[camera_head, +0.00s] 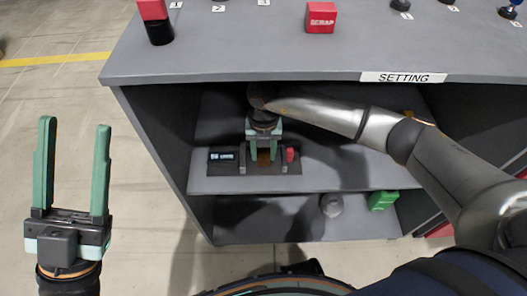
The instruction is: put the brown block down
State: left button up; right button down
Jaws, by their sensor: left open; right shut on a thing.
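My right gripper (264,155) reaches into the cabinet, its two green fingers pointing down over a dark device on the upper shelf. It is shut on the brown block (263,157), a small brown patch between the fingers. The dark device (245,168) has a small lit display at its left and a red part at its right. I cannot tell whether the block touches it. My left gripper (75,125) is open and empty, fingers up, over the floor left of the cabinet.
The cabinet's grey top (240,45) carries a red SCRAP box (321,18), a red and black cylinder (157,22) and several knobs. The upper shelf (330,174) is bare right of the device. Below lie a grey round part (331,205) and a green block (383,200).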

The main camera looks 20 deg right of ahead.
jog(key=shift+c, duration=2)
grip_release()
